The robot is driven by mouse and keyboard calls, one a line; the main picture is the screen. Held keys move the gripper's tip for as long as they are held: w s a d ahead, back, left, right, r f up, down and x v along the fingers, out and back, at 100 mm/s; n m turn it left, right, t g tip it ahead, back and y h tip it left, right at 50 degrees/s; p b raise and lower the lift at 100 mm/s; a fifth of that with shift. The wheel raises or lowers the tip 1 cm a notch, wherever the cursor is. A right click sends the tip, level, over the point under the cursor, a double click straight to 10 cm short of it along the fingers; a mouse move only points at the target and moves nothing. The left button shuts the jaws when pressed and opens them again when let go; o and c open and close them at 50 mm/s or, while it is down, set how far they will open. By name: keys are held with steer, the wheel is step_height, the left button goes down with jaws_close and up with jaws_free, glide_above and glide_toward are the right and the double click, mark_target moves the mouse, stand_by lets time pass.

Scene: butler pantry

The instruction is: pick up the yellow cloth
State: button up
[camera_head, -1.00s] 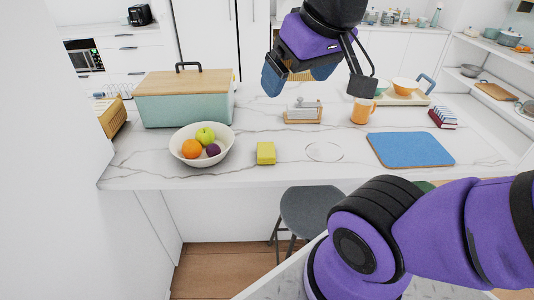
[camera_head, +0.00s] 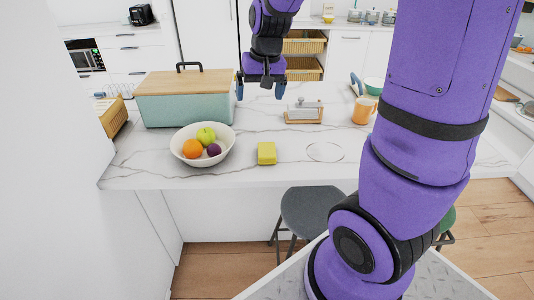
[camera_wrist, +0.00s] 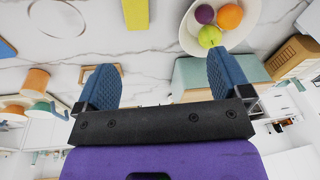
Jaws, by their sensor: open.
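The yellow cloth (camera_head: 266,153) is a small folded, block-like bundle lying on the white marble counter. It sits just right of the fruit bowl in the head view and at the top edge of the wrist view (camera_wrist: 136,13), partly cut off there. My gripper (camera_head: 261,89) hangs above the counter, beyond the cloth in the head view, with its blue fingers pointing down. In the wrist view my gripper (camera_wrist: 160,67) has its fingers wide apart with nothing held between them. The gripper is clear of the cloth.
A fruit bowl (camera_head: 228,144) stands left of the cloth, with a teal box (camera_head: 185,108) behind it. A napkin holder (camera_head: 304,117) and an orange mug (camera_head: 362,110) stand behind right. Bare marble surrounds the cloth. A grey stool (camera_head: 310,210) stands in front.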

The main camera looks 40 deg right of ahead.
mark_target(267, 149)
steer(key=shift+w+d+f+m+g+h, duration=0.1)
steer(key=shift+w+d+f+m+g, duration=0.65)
steer(key=shift+f, duration=3.65)
steer(key=shift+w+d+f+m+t+h, duration=0.1)
steer(key=shift+w+d+f, duration=1.3)
steer(key=shift+f, duration=3)
steer(key=shift+w+d+f+m+g+h, duration=0.1)
steer(key=shift+w+d+f+m+g, duration=0.6)
steer(key=shift+f, duration=3.7)
steer(key=shift+w+d+n+t, duration=0.15)
steer(key=shift+d+n+t, duration=0.2)
steer(key=shift+d, duration=0.15)
steer(key=c, duration=1.1)
steer(key=shift+r, duration=0.15)
